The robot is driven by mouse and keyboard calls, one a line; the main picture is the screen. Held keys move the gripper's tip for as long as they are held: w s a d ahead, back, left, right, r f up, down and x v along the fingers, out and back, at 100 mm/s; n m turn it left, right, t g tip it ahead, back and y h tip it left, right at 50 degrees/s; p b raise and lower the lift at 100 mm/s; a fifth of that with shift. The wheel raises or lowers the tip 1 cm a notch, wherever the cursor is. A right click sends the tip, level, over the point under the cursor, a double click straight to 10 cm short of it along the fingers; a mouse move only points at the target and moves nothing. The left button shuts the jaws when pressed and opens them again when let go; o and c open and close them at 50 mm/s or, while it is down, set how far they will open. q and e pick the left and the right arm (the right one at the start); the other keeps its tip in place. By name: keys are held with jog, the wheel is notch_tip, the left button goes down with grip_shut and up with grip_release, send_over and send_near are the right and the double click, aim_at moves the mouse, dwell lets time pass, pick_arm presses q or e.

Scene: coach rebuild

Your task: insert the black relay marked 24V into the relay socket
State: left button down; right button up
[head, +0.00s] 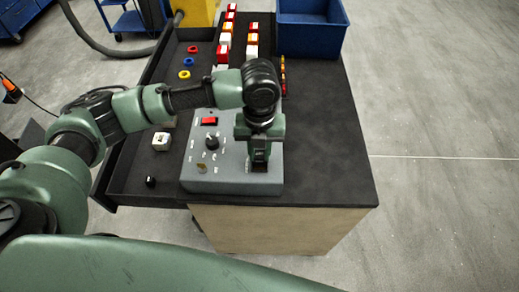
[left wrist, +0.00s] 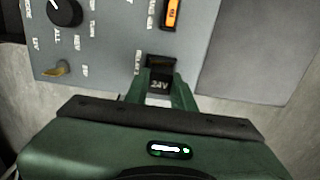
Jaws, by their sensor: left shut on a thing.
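The black relay (left wrist: 160,85) marked 24V is between the green fingers of my left gripper (left wrist: 163,88) in the left wrist view. The gripper is shut on it. In the head view my left gripper (head: 260,163) points down over the lower right of the grey control panel (head: 225,182). The relay socket (left wrist: 161,62) shows as a dark opening in the panel, right at the relay's far edge. The relay and fingers hide part of it, and I cannot tell whether the relay has entered it. My right gripper is not in view.
The panel carries a black knob (head: 211,142), a red switch (head: 209,121) and a brass-coloured toggle (left wrist: 57,70). An orange-lit switch (left wrist: 171,13) is beyond the socket. A blue bin (head: 312,30) stands at the back. The dark bench top (head: 335,150) is clear on the right.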

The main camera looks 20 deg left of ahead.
pick_arm(q)
jog(key=shift+f, duration=0.65)
dwell(0.8)
jog(key=c, duration=1.1)
grip_release()
notch_tip(320, 180, up, 7)
jog(key=shift+f+b, duration=0.15)
jog(key=shift+b, duration=0.65)
jog(key=shift+r, duration=0.55)
